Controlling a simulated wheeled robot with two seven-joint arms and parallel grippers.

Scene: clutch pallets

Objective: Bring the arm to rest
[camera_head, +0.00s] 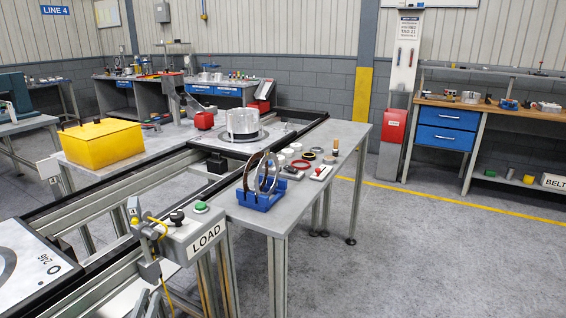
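Neither of my grippers nor any arm of mine can be made out in the head view. A pale metal drum-shaped part (242,121) stands on a pallet with a dark ring (262,138) on the conveyor frame. Another pallet, marked 2 and 6 (28,262), lies at the lower left, cut off by the picture edge. A grey side table (270,215) holds a blue rack (260,200) with upright rings (266,172) in it.
A yellow box (101,143) stands behind the conveyor. A workbench with blue drawers (447,127) is at the right. The floor (410,255) at lower right is clear.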

